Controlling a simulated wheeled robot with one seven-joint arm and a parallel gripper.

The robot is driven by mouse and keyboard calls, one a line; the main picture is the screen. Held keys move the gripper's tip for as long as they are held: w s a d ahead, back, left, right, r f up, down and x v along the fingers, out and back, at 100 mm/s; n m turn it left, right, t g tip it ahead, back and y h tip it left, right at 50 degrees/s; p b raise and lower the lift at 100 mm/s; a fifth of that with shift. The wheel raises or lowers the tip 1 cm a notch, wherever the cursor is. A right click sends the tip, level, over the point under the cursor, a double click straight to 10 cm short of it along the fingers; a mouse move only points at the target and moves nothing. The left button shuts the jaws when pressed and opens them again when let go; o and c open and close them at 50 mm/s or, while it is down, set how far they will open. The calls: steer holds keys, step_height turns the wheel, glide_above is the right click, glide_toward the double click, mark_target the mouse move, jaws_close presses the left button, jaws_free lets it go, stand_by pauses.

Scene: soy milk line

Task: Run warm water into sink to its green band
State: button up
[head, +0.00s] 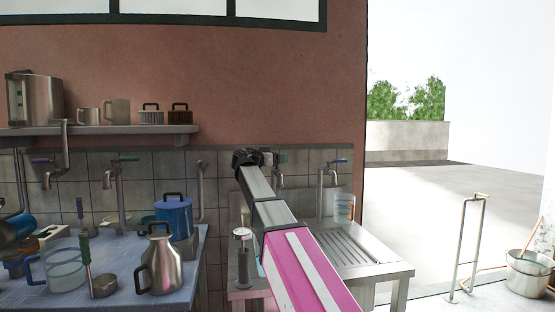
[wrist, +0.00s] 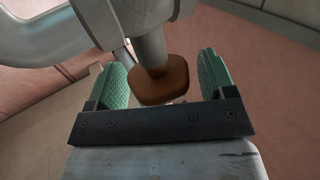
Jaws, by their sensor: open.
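My gripper (head: 247,157) is at the tiled back wall, at the end of my pink and metal arm. In the wrist view its green-padded fingers (wrist: 162,64) are open, one on each side of a brown knob (wrist: 163,82) on a grey metal fitting. I cannot tell whether the pads touch it. In the head view a tap (head: 278,176) is partly behind my gripper. Another tap with a blue handle (head: 338,161) is to its right. The steel sink unit (head: 385,272) shows its ribbed drainboard. My arm hides much of the unit; I see no green band or water.
A clear vessel with coloured bands (head: 344,208) stands at the drainboard's back. On the left, a blue-topped table (head: 205,262) holds a steel jug (head: 160,262), a blue pot (head: 174,218) and a glass jug (head: 65,265). A shelf (head: 100,131) hangs above.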

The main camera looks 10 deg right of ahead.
steer(key=c, duration=0.8)
steer(key=shift+w+m+g, duration=0.1)
steer(key=shift+m+g, duration=0.2)
steer(key=shift+g, duration=0.2)
steer(key=m+g+h, duration=0.2)
steer(key=m+g, duration=0.1)
steer(key=g, duration=0.1)
steer(key=shift+w+g, duration=0.1)
steer(key=shift+g, duration=0.2)
steer(key=m+g, duration=0.2)
steer(key=g, duration=0.1)
steer(key=m+g, duration=0.3)
steer(key=g, duration=0.1)
steer(key=shift+g, duration=0.3)
steer(key=shift+s+g, duration=0.2)
steer(key=shift+g, duration=0.1)
